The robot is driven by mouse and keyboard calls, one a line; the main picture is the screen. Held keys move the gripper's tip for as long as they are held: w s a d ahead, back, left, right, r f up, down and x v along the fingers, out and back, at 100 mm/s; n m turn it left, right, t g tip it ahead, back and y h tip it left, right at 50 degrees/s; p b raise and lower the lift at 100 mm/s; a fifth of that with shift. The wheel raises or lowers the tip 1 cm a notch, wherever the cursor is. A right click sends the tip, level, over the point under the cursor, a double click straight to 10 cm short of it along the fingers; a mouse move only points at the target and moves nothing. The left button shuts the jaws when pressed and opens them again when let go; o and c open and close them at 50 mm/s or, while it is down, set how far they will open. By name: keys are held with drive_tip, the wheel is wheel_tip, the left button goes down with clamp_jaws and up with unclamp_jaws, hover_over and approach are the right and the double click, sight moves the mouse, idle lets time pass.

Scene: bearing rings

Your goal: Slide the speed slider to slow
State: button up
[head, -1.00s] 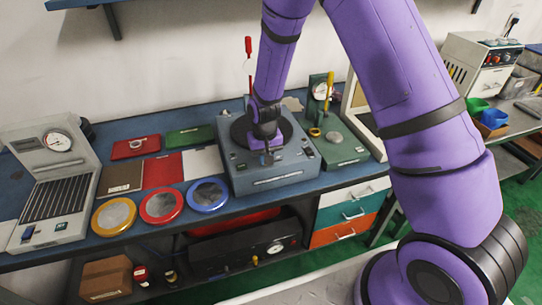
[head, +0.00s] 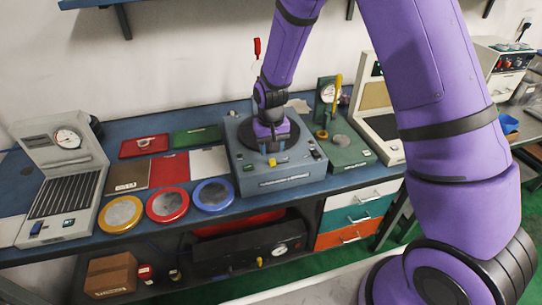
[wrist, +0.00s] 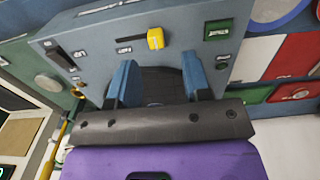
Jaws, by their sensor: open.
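The blue-grey machine (head: 285,181) stands on the bench with a round dark plate on top. A yellow slider knob (head: 271,161) sits on its front panel. In the wrist view the knob (wrist: 155,38) is at the right end of a dark slot (wrist: 130,40). The lettering beside it is too small to read. My gripper (head: 268,143) is above the machine top, just behind the knob. In the wrist view its two blue fingers (wrist: 157,62) are spread, with the knob beyond the tips and apart from them. Nothing is between them.
A dark slot control (wrist: 60,60) and a green-framed window (wrist: 218,30) flank the knob. Yellow, red and blue rings (head: 167,204) lie left of the machine. A green gauge stand (head: 345,153) with a yellow handle stands close on the right.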

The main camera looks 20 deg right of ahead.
wheel_tip(320, 180, up, 6)
drive_tip(key=shift+f, duration=0.1)
idle(0.4)
wheel_tip(320, 180, up, 11)
drive_tip(key=t, duration=0.1)
hover_over(271, 160)
drive_tip(key=s+d, duration=0.4)
drive_tip(key=s+d+r+t, duration=0.1)
drive_tip(key=s+d+r, duration=0.2)
drive_tip(key=s+r, duration=0.45)
drive_tip(key=s+d+r+t, duration=0.1)
drive_tip(key=s+r, duration=0.3)
drive_tip(key=s, duration=0.5)
drive_tip(key=s+d+r+t, duration=0.2)
drive_tip(key=s+d+r, duration=0.2)
drive_tip(key=s, duration=0.5)
drive_tip(key=shift+d+r, duration=0.2)
drive_tip(key=shift+r, duration=0.5)
drive_tip(key=shift+w, duration=0.1)
idle(0.4)
